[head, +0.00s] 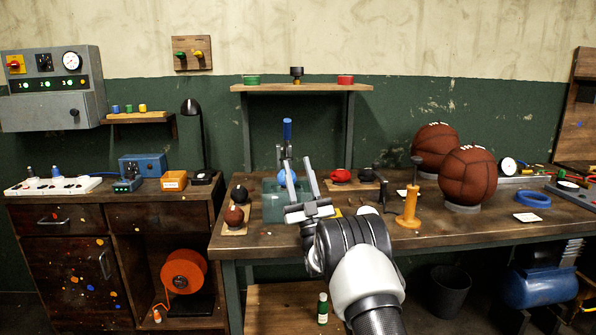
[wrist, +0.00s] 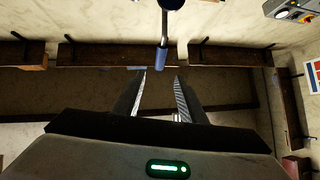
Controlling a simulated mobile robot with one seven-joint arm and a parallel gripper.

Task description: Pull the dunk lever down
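The dunk lever (head: 287,130) stands upright with a blue grip on a metal rod. It rises behind my gripper, above a green box-like base (head: 272,208) on the workbench. A blue round part (head: 283,178) shows low at the lever, partly hidden by my gripper. My gripper (head: 298,164) is open and empty, with its fingers pointing up and away in front of the lever. In the wrist view the blue grip (wrist: 161,56) appears just beyond the gap between the two fingertips (wrist: 159,76). The grip looks apart from both fingers.
The workbench (head: 480,222) holds two brown leather balls (head: 467,177) at the right and an orange stand (head: 408,208) right of my gripper. Small round items lie left of the green base.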

